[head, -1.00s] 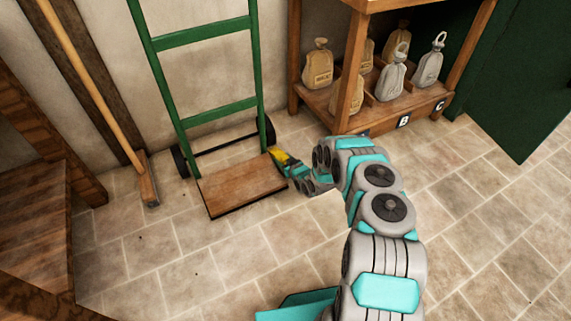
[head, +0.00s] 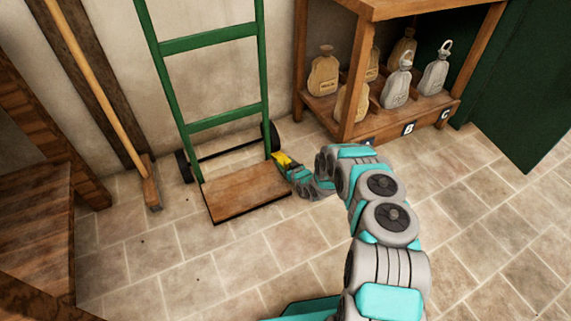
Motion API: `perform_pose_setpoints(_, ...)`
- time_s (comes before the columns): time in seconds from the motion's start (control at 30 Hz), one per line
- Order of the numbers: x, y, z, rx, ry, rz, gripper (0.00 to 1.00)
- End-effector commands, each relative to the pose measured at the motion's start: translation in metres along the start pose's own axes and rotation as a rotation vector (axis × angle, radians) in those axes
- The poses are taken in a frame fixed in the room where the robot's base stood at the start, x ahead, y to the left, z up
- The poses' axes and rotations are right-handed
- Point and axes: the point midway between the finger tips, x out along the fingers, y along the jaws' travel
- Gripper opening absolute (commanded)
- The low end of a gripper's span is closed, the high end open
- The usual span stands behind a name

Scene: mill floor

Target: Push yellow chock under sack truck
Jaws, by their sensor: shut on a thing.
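The sack truck (head: 237,191) stands against the wall, with a green frame, a wooden toe plate and two black wheels. The yellow chock (head: 281,159) is at the truck's right side, near the right wheel and the back right corner of the toe plate. My gripper (head: 286,167) is low at the floor beside the toe plate and is shut on the chock. The chock's lower part and the fingertips are small and partly hidden by the gripper. I cannot tell whether the chock touches the wheel.
A wooden shelf (head: 348,133) with several sacks and lettered bays stands to the right. A broom (head: 110,110) leans on the wall at the left, next to wooden steps (head: 35,220). The tiled floor in front is clear.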

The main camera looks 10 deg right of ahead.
Motion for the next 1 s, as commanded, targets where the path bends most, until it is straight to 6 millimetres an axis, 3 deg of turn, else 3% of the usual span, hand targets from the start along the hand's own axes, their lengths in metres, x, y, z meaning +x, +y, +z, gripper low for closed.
perform_pose_setpoints(1.0, 0.0094, -0.0057, -0.0005, -0.004, -0.002, -0.009, 0.00)
